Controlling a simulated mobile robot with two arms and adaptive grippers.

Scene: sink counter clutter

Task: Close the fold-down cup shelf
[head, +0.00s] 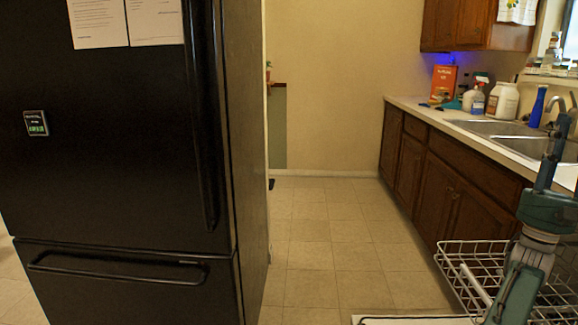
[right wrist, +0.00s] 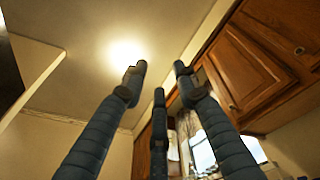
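A white wire rack (head: 466,251) stands pulled out at the lower right of the head view, in front of the counter. A thick pale bar (head: 474,282) slants across its left part; I cannot tell whether this is the fold-down cup shelf. My right arm covers much of the rack. My right gripper (head: 562,118) is above the rack near the sink edge, its fingers pointing up. In the right wrist view my right gripper (right wrist: 158,80) has its fingers spread apart with nothing between them. My left gripper is not in view.
A black fridge (head: 110,150) fills the left. Wooden cabinets (head: 455,190) and a sink (head: 495,128) run along the right. A blue bottle (head: 538,106), a white jug (head: 503,101) and an orange box (head: 443,80) stand on the counter. The tiled floor (head: 325,235) between is clear.

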